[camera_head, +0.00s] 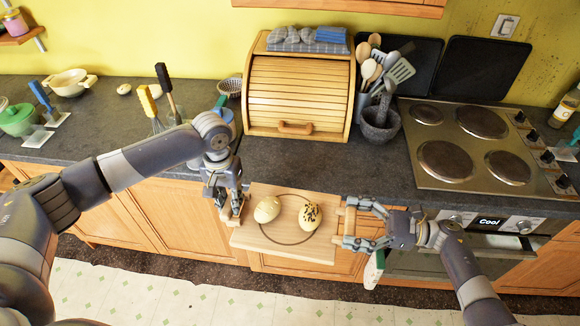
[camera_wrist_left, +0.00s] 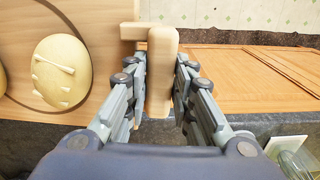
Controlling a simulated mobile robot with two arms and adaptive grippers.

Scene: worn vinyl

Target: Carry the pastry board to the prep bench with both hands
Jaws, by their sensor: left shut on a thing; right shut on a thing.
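The pastry board (camera_head: 285,245) is a light wooden board with a dark ring on it, held in the air in front of the counter edge. Two buns lie on it: a plain scored one (camera_head: 267,209) and one with dark specks (camera_head: 309,217). My left gripper (camera_head: 234,212) is shut on the board's left handle; the left wrist view shows the handle (camera_wrist_left: 161,70) between the fingers and the scored bun (camera_wrist_left: 60,72) beside it. My right gripper (camera_head: 352,226) is shut on the right handle. The board looks roughly level.
The dark counter (camera_head: 330,170) runs behind the board. On it stand a wooden bread box (camera_head: 298,98), a mortar (camera_head: 380,124), a utensil holder and a hob (camera_head: 480,150). An oven with a "Cool" display (camera_head: 490,222) is at right. Bare counter shows in front of the bread box.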

